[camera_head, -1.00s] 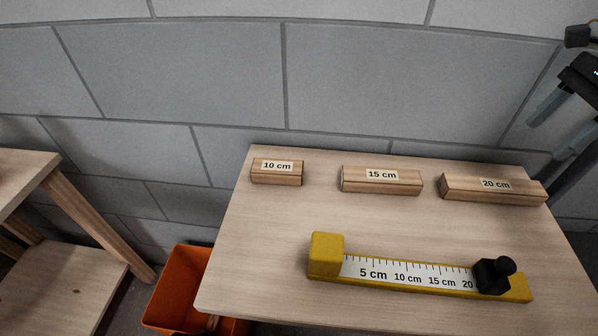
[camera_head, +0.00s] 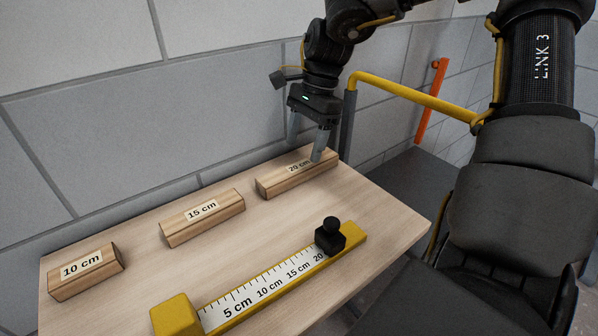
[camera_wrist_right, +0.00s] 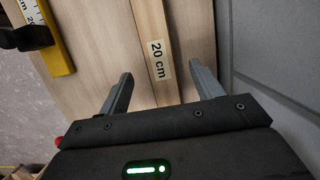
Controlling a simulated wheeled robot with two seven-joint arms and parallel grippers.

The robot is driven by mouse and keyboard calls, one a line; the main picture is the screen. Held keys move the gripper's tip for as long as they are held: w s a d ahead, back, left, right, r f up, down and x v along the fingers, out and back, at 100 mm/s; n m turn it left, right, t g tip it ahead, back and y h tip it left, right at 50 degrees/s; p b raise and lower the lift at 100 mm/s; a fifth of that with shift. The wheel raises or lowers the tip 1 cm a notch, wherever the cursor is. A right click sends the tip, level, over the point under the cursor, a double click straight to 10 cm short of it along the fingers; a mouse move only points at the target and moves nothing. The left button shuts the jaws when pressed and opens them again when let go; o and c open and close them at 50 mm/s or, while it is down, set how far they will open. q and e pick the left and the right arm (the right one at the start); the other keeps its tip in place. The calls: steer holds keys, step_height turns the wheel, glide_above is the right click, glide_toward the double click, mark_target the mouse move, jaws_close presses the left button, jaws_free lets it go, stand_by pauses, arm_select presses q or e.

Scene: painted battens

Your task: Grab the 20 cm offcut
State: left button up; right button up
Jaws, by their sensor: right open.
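The 20 cm offcut (camera_head: 284,182) is a wooden block with a white label, lying at the far right of the table. My right gripper (camera_head: 308,150) is open above it, with its two fingers on either side of the block's line. In the right wrist view the labelled 20 cm offcut (camera_wrist_right: 152,50) runs between the open fingertips (camera_wrist_right: 160,85), not gripped. I cannot tell how far the fingertips are above the tabletop. My left gripper is not in view.
On the table (camera_head: 385,222) lie the 15 cm offcut (camera_head: 203,222) and the 10 cm offcut (camera_head: 88,275). A yellow gauge (camera_head: 175,315) with a ruler and black stop (camera_head: 330,240) lies in front. A grey wall stands behind. A yellow rail (camera_head: 410,92) is at right.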

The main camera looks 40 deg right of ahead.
mark_target(299, 166)
steer(key=x, duration=0.4)
steer(key=shift+d, duration=0.1)
steer(key=shift+f, duration=0.4)
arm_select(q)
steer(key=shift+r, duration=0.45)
arm_select(e)
steer(key=c, duration=1.1)
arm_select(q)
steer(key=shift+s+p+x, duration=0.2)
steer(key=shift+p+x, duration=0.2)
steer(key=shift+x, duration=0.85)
arm_select(e)
steer(key=shift+r, duration=5.05)
steer(key=shift+c, duration=0.2)
